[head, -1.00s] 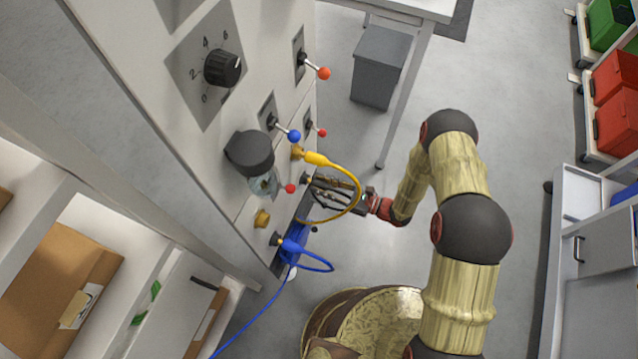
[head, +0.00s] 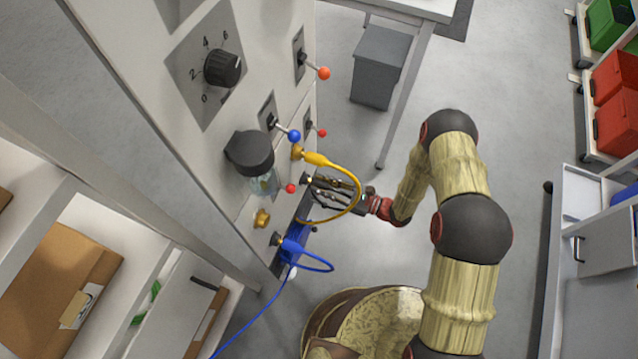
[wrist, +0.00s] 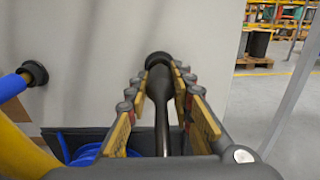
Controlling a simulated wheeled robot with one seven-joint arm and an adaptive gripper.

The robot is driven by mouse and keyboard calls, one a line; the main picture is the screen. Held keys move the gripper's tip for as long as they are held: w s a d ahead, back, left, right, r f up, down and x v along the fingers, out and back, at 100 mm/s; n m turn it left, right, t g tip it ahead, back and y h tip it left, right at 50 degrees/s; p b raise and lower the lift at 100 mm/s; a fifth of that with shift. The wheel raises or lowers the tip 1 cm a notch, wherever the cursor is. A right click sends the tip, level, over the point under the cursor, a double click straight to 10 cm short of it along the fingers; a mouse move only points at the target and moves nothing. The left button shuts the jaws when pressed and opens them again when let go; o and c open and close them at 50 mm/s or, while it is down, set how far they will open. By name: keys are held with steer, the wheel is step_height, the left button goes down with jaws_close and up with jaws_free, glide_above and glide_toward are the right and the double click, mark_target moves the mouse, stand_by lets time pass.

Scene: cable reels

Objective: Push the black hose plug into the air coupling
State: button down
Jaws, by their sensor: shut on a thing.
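The black hose plug (wrist: 159,84) lies between the two fingers of my gripper (wrist: 159,100) in the wrist view, which are shut on it. Its far end points at the panel and meets a dark round ring (wrist: 158,59), apparently the air coupling. Whether the plug is fully seated in it cannot be told. In the head view my gripper (head: 316,184) is close to the panel face, just below the yellow hose plug (head: 316,159). The fingers largely hide the black plug there.
The yellow hose loops across my gripper. A blue hose plug (head: 292,246) sits in a fitting below, with a bare brass fitting (head: 262,218) beside it. Lever switches with red and blue knobs (head: 294,136) stick out above.

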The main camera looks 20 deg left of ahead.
steer(key=shift+s+d, duration=0.15)
steer(key=shift+d, duration=2.1)
stand_by(0.5)
steer(key=d, duration=0.6)
steer(key=shift+s, duration=0.25)
stand_by(0.5)
